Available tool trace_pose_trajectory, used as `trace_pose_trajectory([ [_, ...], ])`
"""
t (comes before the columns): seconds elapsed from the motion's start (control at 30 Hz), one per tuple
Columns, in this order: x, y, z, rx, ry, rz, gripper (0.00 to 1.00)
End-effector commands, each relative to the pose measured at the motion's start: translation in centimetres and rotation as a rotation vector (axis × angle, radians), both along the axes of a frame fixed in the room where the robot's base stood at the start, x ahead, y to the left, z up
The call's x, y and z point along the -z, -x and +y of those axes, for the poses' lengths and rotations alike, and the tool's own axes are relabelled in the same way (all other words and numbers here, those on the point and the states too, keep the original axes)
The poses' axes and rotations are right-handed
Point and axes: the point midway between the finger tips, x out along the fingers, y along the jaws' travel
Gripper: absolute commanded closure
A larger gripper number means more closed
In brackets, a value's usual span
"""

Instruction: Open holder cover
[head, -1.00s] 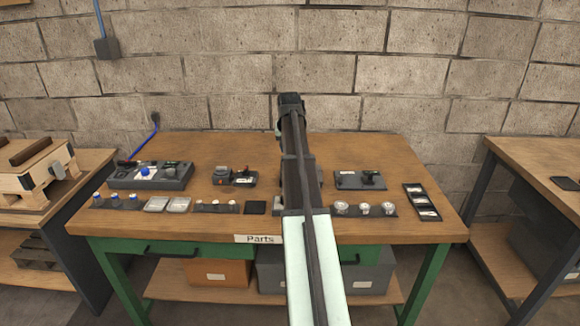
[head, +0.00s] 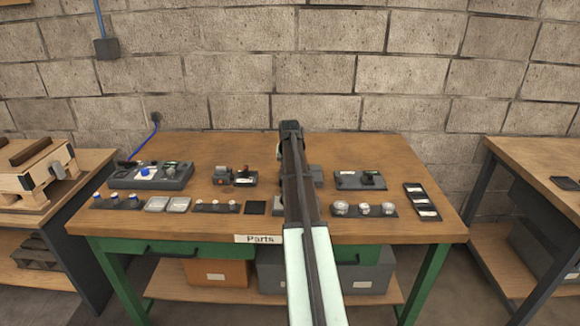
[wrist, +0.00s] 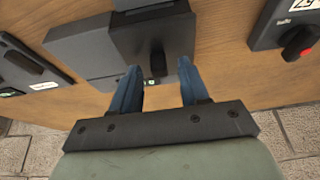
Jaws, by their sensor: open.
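In the wrist view a dark grey box-like unit (wrist: 155,45) with a darker tapered part on top sits on the wooden table. It looks like the holder with its cover, but I cannot tell where the cover begins. In the head view my arm hides most of it; a grey edge (head: 317,175) shows to the right of the arm. My gripper (wrist: 158,72) is open, with its blue fingers apart on either side of the tapered part's near end. Nothing is visibly gripped, and I cannot tell whether the fingers touch it.
A flat grey block (wrist: 85,48) adjoins the unit in the wrist view. In the head view, a switch panel (head: 150,175), a grey fixture (head: 345,181) and a dark tray (head: 412,188) stand around the arm.

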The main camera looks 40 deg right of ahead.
Motion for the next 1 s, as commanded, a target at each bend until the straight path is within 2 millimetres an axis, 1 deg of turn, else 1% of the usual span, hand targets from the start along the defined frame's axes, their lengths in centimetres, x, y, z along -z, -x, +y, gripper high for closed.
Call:
trace_pose_trajectory([
  [0.17, -0.01, 0.0, 0.0, 0.0, 0.0, 0.0, 0.55],
  [0.2, -0.01, 0.0, 0.0, 0.0, 0.0, 0.0, 0.57],
  [0.6, -0.02, 0.01, 0.02, 0.0, 0.0, 0.0, 0.96],
  [0.67, -0.02, 0.01, 0.02, 0.0, 0.0, 0.0, 1.0],
  [1.0, -0.03, 0.0, 0.02, 0.0, 0.0, 0.0, 1.0],
])
